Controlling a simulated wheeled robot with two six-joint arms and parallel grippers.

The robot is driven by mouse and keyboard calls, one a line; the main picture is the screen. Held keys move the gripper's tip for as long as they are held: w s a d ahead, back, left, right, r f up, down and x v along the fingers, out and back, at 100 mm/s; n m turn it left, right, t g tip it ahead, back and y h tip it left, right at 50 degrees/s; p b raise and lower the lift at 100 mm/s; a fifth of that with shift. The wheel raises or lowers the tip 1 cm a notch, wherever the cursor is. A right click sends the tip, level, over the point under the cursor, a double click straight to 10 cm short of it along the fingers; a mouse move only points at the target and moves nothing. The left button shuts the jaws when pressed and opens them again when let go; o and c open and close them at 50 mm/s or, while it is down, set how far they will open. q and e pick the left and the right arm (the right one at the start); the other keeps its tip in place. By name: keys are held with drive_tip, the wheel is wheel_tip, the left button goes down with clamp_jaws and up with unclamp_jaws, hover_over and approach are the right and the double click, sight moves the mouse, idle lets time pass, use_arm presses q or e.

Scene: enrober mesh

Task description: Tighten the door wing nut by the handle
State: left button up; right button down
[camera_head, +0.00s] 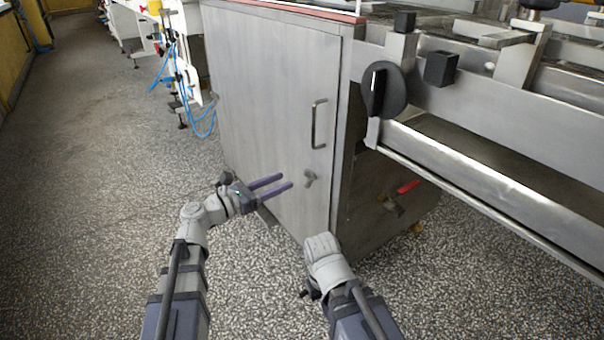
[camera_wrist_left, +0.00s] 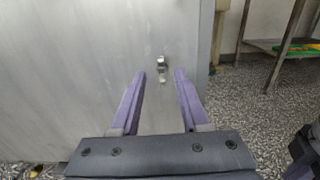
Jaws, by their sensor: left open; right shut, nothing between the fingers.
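The door wing nut (camera_head: 310,178) is a small metal piece on the steel cabinet door (camera_head: 265,110), below the door handle (camera_head: 319,124). My left gripper (camera_head: 287,180) is open and empty, with its two purple fingers pointing at the wing nut from the left, a short gap away. In the left wrist view the wing nut (camera_wrist_left: 161,65) shows centred between and just beyond the fingertips (camera_wrist_left: 160,74). My right arm's wrist stands low in front of the door's right edge. Part of my right gripper (camera_wrist_left: 300,165) shows at the left wrist view's right edge; its fingertips are cut off.
A black knob (camera_head: 383,90) and steel rails (camera_head: 500,100) jut out at the right of the door. A red-handled valve (camera_head: 406,188) sits low beside the cabinet. Blue hoses (camera_head: 205,122) hang at the back left. The speckled floor (camera_head: 90,200) at the left is clear.

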sight(309, 178)
use_arm(q)
drive_tip(key=x, duration=0.7)
drive_tip(key=shift+w+d, duration=0.2)
drive_tip(key=shift+d, duration=0.1)
clamp_jaws()
idle(0.4)
